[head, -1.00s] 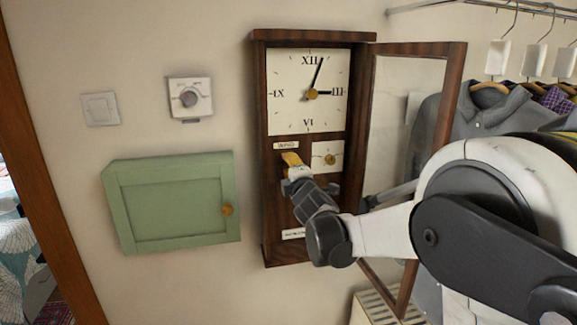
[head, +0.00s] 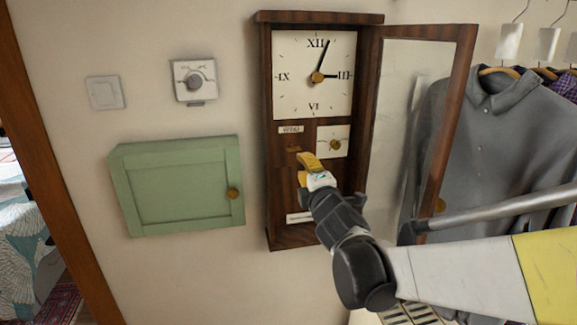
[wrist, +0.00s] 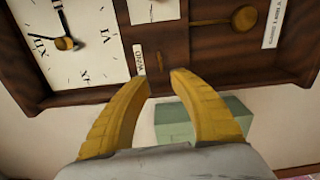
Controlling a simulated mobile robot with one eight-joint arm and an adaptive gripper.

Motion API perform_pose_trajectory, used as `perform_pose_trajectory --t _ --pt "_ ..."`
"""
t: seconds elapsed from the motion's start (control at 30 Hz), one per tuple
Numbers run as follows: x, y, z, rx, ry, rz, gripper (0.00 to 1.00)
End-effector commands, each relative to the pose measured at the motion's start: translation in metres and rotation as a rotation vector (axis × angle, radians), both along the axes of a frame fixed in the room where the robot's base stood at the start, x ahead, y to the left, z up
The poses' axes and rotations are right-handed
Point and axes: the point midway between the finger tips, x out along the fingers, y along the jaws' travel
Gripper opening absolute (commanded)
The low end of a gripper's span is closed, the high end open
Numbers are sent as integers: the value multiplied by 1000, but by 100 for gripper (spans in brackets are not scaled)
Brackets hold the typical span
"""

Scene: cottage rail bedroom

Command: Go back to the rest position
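My gripper (head: 308,164) is in front of the lower half of the wall clock (head: 264,130). In the wrist view its two yellow fingers (wrist: 162,82) stand apart with nothing between them, so it is open and empty. The wooden clock case (wrist: 185,85) is beyond the fingertips, apart from them as far as I can tell. The clock's glazed door (head: 467,90) stands open to the right. Its white dial (head: 300,95) shows above a label and a small panel with a brass knob (head: 334,145). My wrist hides part of the lower case.
A green wall cabinet (head: 175,190), shut, hangs left of the clock. A thermostat dial (head: 194,80) and a light switch (head: 105,93) are above it. Grey clothes (head: 500,130) hang at the right behind my arm.

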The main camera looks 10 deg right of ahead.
Motion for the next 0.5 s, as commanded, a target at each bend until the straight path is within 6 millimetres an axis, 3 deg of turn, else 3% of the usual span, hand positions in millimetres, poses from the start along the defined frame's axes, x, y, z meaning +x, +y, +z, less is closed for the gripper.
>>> perform_pose_trajectory --t 0.13,0.23,0.37,0.5 --pt "-3 3 3 -70 -10 12 27" --pt "-16 15 13 -333 -46 50 27" --pt "-50 49 20 -984 -144 156 27" --pt "-101 92 -7 -1816 -298 324 27"
